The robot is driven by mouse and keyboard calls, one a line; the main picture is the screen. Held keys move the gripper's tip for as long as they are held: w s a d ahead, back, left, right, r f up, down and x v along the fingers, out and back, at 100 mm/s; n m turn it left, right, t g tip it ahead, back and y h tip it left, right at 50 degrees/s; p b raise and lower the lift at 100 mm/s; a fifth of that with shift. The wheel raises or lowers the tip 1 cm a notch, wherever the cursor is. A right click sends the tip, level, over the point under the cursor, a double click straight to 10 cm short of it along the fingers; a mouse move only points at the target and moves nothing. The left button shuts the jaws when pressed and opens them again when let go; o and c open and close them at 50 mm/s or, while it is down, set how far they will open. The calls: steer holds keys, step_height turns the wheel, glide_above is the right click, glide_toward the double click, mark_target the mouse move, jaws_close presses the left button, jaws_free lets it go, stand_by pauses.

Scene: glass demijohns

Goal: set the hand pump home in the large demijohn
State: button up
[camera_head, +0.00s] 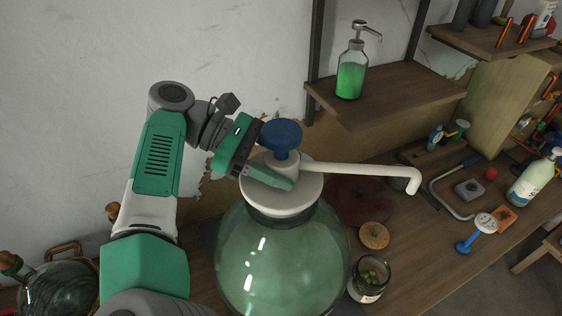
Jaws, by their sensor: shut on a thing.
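The large demijohn (285,265) is a round green glass vessel standing on the wooden bench at the lower middle. The hand pump has a blue knob (281,136), a white body and a long white spout (360,171) reaching right with its end bent down. Its white collar (284,199) sits over the demijohn's mouth; whether it is fully seated I cannot tell. My gripper (276,176) comes from the left and is shut on the pump body just below the blue knob. One finger shows in front; the pump's lower part and the demijohn's mouth are hidden.
A jar of green olives (369,281) and a cork lid (374,235) stand right of the demijohn. A shelf (395,92) with a green soap dispenser (351,75) is above. A smaller glass vessel (62,288) is at lower left. Tools and a spray bottle (535,178) crowd the right.

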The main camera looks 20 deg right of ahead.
mark_target(282, 128)
steer(key=shift+f+b, duration=1.75)
stand_by(1.8)
steer(key=o, duration=1.7)
steer(key=shift+r, duration=0.1)
steer(key=shift+r+p, duration=0.6)
steer(key=shift+p, duration=0.35)
step_height(282, 128, up, 12)
steer(key=p, duration=0.9)
steer(key=shift+r, duration=0.1)
